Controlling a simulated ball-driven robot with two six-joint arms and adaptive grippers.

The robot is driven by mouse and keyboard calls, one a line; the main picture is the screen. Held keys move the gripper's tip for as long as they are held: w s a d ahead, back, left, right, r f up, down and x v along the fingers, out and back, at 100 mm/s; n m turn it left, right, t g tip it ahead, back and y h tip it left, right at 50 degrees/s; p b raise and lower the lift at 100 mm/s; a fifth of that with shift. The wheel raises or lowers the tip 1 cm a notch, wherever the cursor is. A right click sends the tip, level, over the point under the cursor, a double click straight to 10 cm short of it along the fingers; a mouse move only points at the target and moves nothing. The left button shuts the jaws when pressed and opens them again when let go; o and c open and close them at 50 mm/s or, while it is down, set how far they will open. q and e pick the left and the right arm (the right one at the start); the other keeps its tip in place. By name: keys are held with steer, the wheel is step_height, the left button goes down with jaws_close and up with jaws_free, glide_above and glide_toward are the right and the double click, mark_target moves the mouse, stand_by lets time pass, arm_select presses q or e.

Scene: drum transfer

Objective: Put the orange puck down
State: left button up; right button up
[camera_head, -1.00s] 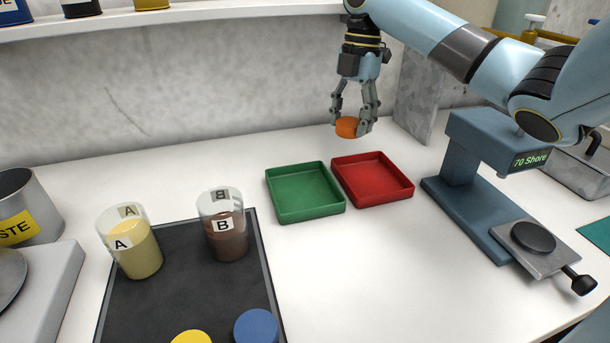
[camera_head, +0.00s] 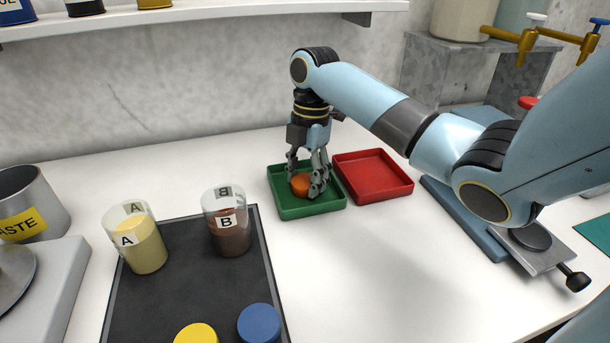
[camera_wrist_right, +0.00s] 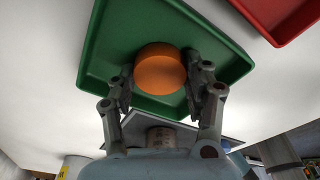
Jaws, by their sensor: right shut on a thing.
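The orange puck (camera_head: 300,185) is inside the green tray (camera_head: 309,211), between the fingers of my right gripper (camera_head: 306,186). My right gripper points down into the tray and is shut on the puck. In the right wrist view, the puck (camera_wrist_right: 159,70) sits between the two fingers (camera_wrist_right: 158,88) with the green tray (camera_wrist_right: 101,48) behind it. I cannot tell whether the puck touches the tray floor. My left gripper is not in view.
An empty red tray (camera_head: 372,176) stands just right of the green one. Cups A (camera_head: 143,248) and B (camera_head: 229,236) stand on a dark mat (camera_head: 186,300) at left. A blue-grey tester (camera_head: 450,212) is at right, partly behind my arm.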

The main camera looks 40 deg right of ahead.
steer(key=o, duration=1.3)
steer(key=shift+c, duration=0.2)
step_height(320, 180, up, 12)
steer(key=d+p, duration=0.1)
steer(key=shift+d, duration=0.2)
